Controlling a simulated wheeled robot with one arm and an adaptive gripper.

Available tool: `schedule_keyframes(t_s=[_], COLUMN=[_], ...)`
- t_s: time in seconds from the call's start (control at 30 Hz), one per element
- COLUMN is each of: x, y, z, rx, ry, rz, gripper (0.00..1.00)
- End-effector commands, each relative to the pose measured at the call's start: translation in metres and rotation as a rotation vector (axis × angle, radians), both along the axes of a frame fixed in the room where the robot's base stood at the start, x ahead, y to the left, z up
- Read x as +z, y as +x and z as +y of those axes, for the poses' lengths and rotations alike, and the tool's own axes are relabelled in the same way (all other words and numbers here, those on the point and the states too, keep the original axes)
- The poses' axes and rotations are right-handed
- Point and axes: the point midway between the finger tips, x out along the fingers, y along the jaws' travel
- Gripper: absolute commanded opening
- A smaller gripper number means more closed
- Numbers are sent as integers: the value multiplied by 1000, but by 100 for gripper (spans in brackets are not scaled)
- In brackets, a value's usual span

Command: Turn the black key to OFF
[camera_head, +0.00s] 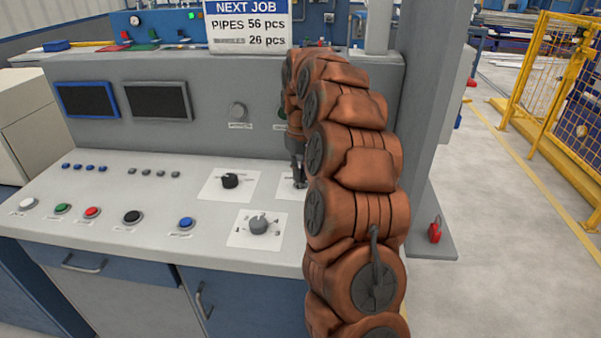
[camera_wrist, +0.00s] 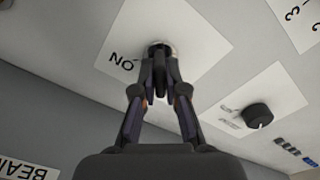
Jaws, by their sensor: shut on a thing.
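My gripper (camera_wrist: 160,68) is shut at a round switch with a metal rim (camera_wrist: 172,46) on a white label plate (camera_wrist: 205,40) in the wrist view. The plate reads "ON", and that view is turned about. The black key is mostly hidden between the fingertips, so its angle and the OFF mark cannot be read. In the head view my gripper (camera_head: 298,174) points down onto the console, at the partly covered plate (camera_head: 287,188) right of the black rotary knob (camera_head: 230,180).
The black rotary knob also shows in the wrist view (camera_wrist: 258,115). A grey numbered selector (camera_head: 259,225) is close in front of my gripper. Coloured push buttons (camera_head: 92,212) line the console's left front. The upright back panel (camera_head: 215,85) stands behind.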

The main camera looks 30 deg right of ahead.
Motion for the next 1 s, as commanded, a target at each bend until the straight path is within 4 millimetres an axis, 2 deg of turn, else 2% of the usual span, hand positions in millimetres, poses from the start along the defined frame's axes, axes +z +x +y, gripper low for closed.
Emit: schedule_keyframes(t_s=[0.3, 0.83, 0.87, 1.0], x=[0, 0, 0, 0], y=[0, 0, 0, 0], z=[1, 1, 1, 0], rx=[111, 130, 130, 129], ry=[1, 1, 1, 1], rz=[0, -1, -1, -1], gripper=[0, 0, 15, 29])
